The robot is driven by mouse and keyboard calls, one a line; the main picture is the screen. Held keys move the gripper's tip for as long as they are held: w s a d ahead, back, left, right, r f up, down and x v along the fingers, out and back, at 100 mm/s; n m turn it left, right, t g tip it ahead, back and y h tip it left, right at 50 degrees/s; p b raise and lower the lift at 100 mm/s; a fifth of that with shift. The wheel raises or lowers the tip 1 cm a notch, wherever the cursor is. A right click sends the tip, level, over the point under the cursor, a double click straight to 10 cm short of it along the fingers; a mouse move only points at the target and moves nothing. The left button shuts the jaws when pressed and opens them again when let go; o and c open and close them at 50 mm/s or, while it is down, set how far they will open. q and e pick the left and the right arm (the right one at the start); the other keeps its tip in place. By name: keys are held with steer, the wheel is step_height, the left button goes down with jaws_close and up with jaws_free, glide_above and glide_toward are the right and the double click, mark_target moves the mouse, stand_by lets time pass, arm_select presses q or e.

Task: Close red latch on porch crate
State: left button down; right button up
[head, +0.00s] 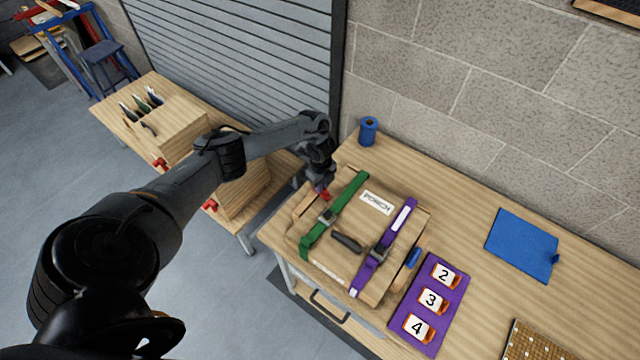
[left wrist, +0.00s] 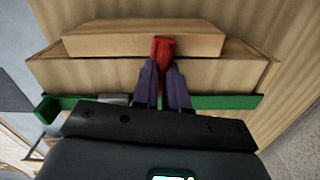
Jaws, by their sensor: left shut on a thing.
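The porch crate (head: 330,262) is a wooden box with a "PORCH" label (head: 377,203) on its lid, standing on the workbench. A green strap (head: 335,214) and a purple strap (head: 385,247) run across it. The red latch (head: 322,193) is on the crate's left side; it also shows in the left wrist view (left wrist: 163,48). My left gripper (head: 320,187) is at that side, with its fingers (left wrist: 164,75) shut on the red latch. Whether the latch is fastened cannot be told. My right gripper is not in view.
A blue spool (head: 368,131) stands behind the crate. A purple board with numbered cards (head: 429,304), a blue cloth-like sheet (head: 522,245) and a brown grid panel (head: 538,345) lie to the right. A lower wooden bench with tools (head: 145,100) stands left.

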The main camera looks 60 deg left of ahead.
arm_select(q)
steer(key=shift+w+n, duration=0.15)
steer(key=shift+n, duration=0.85)
steer(key=c, duration=1.2)
jaws_free()
steer(key=shift+a, duration=0.1)
steer(key=shift+o, duration=0.2)
